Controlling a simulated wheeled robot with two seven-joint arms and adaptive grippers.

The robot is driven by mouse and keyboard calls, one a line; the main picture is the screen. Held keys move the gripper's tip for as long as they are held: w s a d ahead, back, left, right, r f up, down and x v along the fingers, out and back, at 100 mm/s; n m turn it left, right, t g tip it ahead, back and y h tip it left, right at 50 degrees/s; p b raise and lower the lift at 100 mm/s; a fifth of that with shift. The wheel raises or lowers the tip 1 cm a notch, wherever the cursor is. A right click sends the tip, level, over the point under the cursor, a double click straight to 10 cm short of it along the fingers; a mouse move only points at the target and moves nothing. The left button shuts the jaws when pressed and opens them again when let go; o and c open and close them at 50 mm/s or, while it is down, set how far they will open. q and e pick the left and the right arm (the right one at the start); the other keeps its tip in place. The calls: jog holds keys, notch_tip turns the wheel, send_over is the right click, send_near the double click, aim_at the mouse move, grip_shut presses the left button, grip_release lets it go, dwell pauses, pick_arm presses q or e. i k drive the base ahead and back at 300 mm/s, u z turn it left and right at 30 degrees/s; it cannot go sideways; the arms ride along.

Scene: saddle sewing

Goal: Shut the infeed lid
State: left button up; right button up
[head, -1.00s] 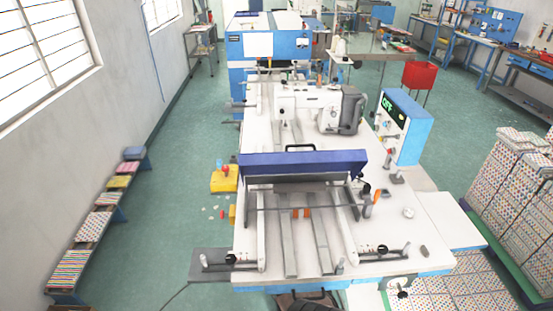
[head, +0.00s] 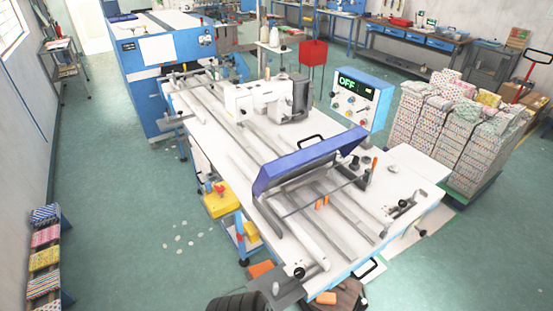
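The infeed lid (head: 309,160) is a long blue-purple panel with a black handle (head: 311,142) along its top edge. It stands raised and tilted across the near part of the white machine table (head: 222,130). Below it the infeed rails (head: 340,217) and two small orange blocks lie exposed. A thin rod crosses the rails in front of the lid. Neither of my grippers is in view.
A control box (head: 361,97) showing OFF stands right of the sewing head (head: 262,98). A yellow bin (head: 221,203) is at the table's left side. Stacked patterned bundles (head: 447,125) stand on a pallet at right. The floor at left is mostly clear, with small scraps.

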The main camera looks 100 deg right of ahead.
aim_at(344, 143)
jog(key=z, duration=1.45)
jog(key=i, duration=2)
jog(key=z, duration=3.3)
jog(key=i, duration=1)
jog(key=z, duration=0.75)
jog(key=k, duration=0.65)
